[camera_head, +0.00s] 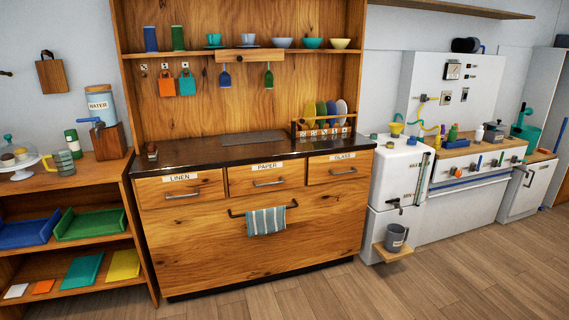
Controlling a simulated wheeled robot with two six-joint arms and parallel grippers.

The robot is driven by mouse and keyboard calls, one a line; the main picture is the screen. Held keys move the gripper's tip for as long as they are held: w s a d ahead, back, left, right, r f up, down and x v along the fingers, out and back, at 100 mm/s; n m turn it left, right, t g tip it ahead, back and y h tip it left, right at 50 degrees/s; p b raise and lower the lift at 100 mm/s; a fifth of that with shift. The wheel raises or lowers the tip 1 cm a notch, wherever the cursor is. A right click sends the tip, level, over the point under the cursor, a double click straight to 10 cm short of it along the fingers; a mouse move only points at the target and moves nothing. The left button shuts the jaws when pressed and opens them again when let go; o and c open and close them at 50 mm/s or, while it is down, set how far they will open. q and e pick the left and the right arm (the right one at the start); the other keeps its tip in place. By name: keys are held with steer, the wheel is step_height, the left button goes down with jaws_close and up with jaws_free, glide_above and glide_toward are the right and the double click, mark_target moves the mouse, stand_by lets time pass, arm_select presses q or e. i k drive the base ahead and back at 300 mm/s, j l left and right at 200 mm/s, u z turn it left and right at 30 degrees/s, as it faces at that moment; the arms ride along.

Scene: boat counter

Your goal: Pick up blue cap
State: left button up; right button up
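I cannot make out for certain which thing is the blue cap. A low blue piece (457,144) lies on the white unit at the right, in front of a small green bottle (452,133). It is too small to tell whether it is a cap. Another blue part (97,124) shows at the top of the wooden box on the left shelf unit, near the water jar (101,103). Neither of my grippers is in view.
A wooden cabinet with a dark countertop (190,154) stands in the middle, mostly clear. A plate rack (322,127) is at its right end. A towel (266,221) hangs on its front bar. A grey mug (396,237) stands on a low ledge. The wooden floor (420,285) is clear.

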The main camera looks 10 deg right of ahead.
mark_target(411, 140)
steer(key=i+l+z, duration=0.1)
steer(key=i+z, duration=0.4)
steer(key=i+j+z, duration=0.1)
steer(key=i+z, duration=0.35)
steer(key=i+j+z, duration=0.3)
steer(key=i+z, duration=0.2)
steer(key=i+l+z, duration=0.2)
steer(key=i+z, duration=0.2)
steer(key=i, duration=0.5)
steer(key=i+z, duration=0.35)
steer(key=i, duration=0.5)
steer(key=i+u, duration=0.15)
steer(key=i, duration=0.45)
steer(key=i+l+u, duration=0.15)
steer(key=i, duration=0.4)
steer(key=i+l+u, duration=0.15)
steer(key=i, duration=0.4)
